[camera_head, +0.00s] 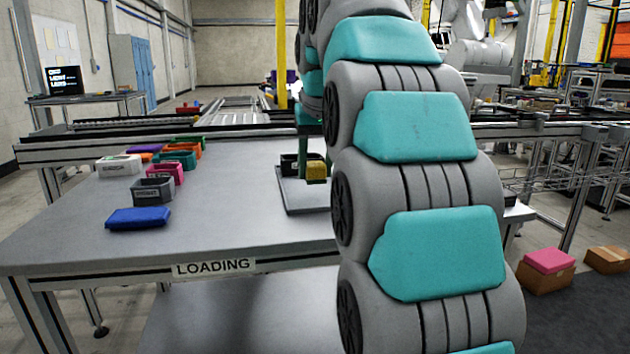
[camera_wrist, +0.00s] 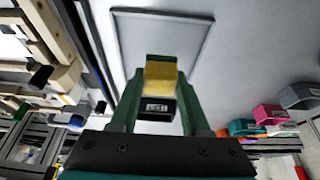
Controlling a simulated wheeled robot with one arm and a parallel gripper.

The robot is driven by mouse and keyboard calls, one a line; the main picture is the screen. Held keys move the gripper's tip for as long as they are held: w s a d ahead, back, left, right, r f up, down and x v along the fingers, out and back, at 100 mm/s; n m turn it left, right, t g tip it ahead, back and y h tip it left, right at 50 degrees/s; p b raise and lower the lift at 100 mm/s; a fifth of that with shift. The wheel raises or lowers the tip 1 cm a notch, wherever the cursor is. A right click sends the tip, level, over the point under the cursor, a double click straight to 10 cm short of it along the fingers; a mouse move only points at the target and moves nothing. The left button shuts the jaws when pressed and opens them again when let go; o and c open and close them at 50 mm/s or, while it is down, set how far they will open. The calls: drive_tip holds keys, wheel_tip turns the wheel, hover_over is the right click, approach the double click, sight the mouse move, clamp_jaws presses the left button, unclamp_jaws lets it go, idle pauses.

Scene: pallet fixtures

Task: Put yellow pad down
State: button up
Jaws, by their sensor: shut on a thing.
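My gripper (camera_wrist: 160,80) has green fingers shut on the yellow pad (camera_wrist: 161,73), gripping it at two opposite sides. In the head view the pad (camera_head: 316,173) hangs at the fingertips over the grey pallet plate (camera_head: 303,206) on the table. My arm hides the plate's right part. A black bin (camera_head: 290,165) with a label stands at the plate's back side. It also shows beyond the pad in the wrist view (camera_wrist: 156,108). I cannot tell whether the pad touches the plate.
The table (camera_head: 235,225) has a LOADING sign on its front edge. A blue pad (camera_head: 137,217), a dark grey bin (camera_head: 153,188), a light bin (camera_head: 119,165) and several coloured bins stand to the left. The table between them and the plate is clear. Cardboard boxes (camera_head: 545,278) stand on the floor at right.

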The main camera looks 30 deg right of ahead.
sight(315, 184)
drive_tip(key=shift+w+f, duration=0.1)
drive_tip(key=shift+f, duration=1.7)
drive_tip(key=shift+f, duration=0.1)
drive_tip(key=o, duration=1.2)
